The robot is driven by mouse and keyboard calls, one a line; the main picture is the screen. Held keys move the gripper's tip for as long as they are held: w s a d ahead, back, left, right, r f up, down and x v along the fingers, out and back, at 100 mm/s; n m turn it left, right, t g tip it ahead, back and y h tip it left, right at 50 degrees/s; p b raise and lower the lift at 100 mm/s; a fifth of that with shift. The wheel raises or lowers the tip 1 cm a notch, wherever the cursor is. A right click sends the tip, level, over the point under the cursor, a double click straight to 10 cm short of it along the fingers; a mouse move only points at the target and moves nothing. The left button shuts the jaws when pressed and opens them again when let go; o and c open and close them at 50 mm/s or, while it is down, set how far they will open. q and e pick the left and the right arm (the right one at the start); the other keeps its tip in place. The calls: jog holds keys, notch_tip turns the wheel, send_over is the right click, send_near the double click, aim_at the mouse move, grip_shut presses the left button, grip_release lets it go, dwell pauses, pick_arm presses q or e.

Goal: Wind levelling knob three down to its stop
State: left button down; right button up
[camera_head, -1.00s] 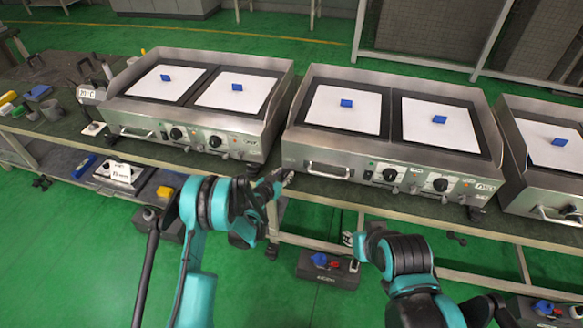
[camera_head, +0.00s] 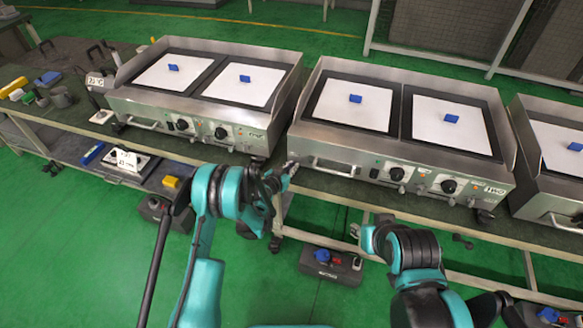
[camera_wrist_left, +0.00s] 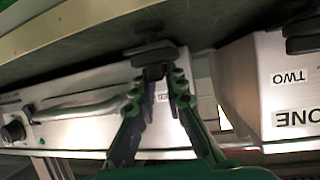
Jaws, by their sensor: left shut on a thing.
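My left gripper (camera_head: 290,168) is at the lower front-left corner of the middle griddle (camera_head: 330,150). In the left wrist view its green and black fingers (camera_wrist_left: 163,78) close around a dark levelling knob (camera_wrist_left: 152,54) under that griddle's corner. The wrist view is turned over, so the bench edge (camera_wrist_left: 60,32) lies at the top. The knob's number cannot be read, and the gripper hides it in the head view. My right gripper (camera_head: 356,231) hangs low in front of the bench, small, with its fingers unclear.
The left griddle (camera_head: 185,105) stands beside the middle one with a narrow gap between; its ONE and TWO labels (camera_wrist_left: 297,118) show in the wrist view. A third griddle (camera_head: 555,185) is at right. A black box (camera_head: 330,268) sits on the floor below the bench.

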pick_arm(q)
jog(key=shift+d+n, duration=0.1)
jog(key=shift+n, duration=0.2)
jog(key=shift+d+n+t+y, duration=0.15)
jog(key=shift+n+t+y, duration=0.55)
jog(key=shift+n+y, duration=1)
jog(key=n+y, duration=0.3)
jog(key=y, duration=0.2)
jog(key=shift+d+n, duration=0.1)
jog(key=shift+n, duration=0.3)
jog(key=n+g+y, duration=0.1)
jog(key=n+y, duration=0.1)
jog(key=y, duration=0.1)
jog(key=n+g+y, duration=0.2)
jog(key=n+y, duration=0.1)
jog(key=shift+n, duration=0.3)
jog(key=c, duration=1.6)
grip_release()
jog(key=shift+f, duration=0.1)
jog(key=shift+o, duration=0.2)
